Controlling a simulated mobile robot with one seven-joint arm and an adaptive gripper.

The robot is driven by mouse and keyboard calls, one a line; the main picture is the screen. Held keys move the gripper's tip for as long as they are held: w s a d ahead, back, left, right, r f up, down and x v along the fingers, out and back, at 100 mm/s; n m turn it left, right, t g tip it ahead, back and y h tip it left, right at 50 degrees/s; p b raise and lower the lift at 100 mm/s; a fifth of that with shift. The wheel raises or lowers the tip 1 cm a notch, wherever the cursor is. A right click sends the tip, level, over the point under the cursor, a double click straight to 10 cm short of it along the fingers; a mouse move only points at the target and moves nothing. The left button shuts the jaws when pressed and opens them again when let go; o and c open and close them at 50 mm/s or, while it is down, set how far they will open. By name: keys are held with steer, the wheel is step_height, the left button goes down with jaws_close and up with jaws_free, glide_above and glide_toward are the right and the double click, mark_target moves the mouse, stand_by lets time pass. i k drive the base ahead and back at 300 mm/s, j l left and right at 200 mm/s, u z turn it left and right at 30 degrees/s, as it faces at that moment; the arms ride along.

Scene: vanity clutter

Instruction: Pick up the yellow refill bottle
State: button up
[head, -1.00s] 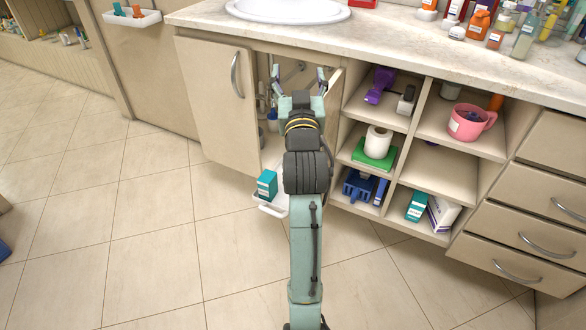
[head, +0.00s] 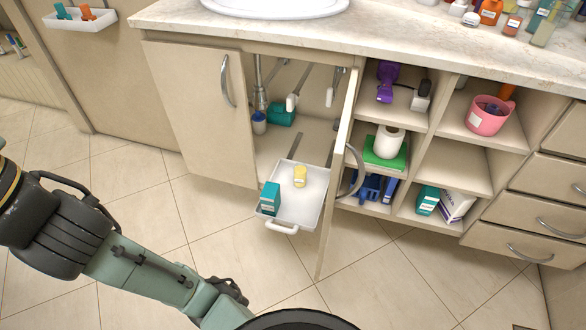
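A teal box (head: 270,199) stands in the tray's front left corner.
The left cabinet door (head: 200,108) is shut. The right door (head: 340,170) stands open beside the tray's right side. Pipes hang above the tray inside. Open shelves (head: 455,165) with several items are at the right. Floor in front is clear.

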mark_target(299, 170)
steer(key=j, duration=0.7)
steer(key=i+j, duration=0.1)
steer(key=j, duration=0.6)
